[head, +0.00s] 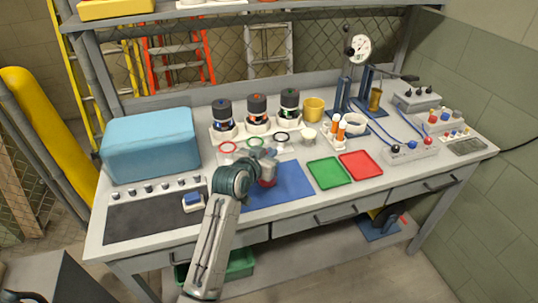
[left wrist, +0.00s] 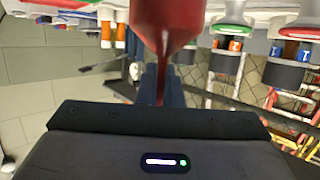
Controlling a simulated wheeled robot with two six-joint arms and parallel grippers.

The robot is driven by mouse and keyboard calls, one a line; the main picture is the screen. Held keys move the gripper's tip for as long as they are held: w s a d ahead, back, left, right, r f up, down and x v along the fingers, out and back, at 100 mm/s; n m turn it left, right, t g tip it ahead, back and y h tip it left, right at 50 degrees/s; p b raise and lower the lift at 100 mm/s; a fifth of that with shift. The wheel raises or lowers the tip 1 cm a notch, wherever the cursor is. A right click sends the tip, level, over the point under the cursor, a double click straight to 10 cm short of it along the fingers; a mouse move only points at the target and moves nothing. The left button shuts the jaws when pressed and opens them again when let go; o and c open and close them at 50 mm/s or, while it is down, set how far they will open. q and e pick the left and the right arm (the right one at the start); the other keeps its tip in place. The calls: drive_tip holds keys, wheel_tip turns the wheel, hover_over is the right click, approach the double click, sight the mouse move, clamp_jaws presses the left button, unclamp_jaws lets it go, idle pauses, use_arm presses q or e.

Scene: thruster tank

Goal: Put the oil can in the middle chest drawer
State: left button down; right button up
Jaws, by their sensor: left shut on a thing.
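My left gripper (head: 264,162) is over the blue mat (head: 288,190) on the workbench, shut on a red thing (head: 267,181), which I take to be the oil can. The arm and gripper hide most of it in the head view. In the left wrist view the red can (left wrist: 165,22) fills the top middle, narrowing to a thin tip. I cannot tell whether it touches the mat. A grey cabinet (head: 50,272) shows at the lower left corner; I cannot tell if it is the chest, and no drawer front of it shows. My right gripper is not in view.
The bench (head: 382,190) has shut drawers along its front edge. A blue box (head: 150,145) stands at left. Green (head: 327,172) and red (head: 361,164) trays lie right of the mat. Several dark-capped jars and a gauge stand (head: 357,48) are behind. Floor in front is partly clear.

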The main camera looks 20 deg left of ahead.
use_arm(q)
drive_tip(key=shift+f, duration=0.55)
drive_tip(key=shift+f, duration=0.1)
drive_tip(key=c, duration=2)
unclamp_jaws()
drive_tip(key=shift+f, duration=0.1)
drive_tip(key=o, duration=0.4)
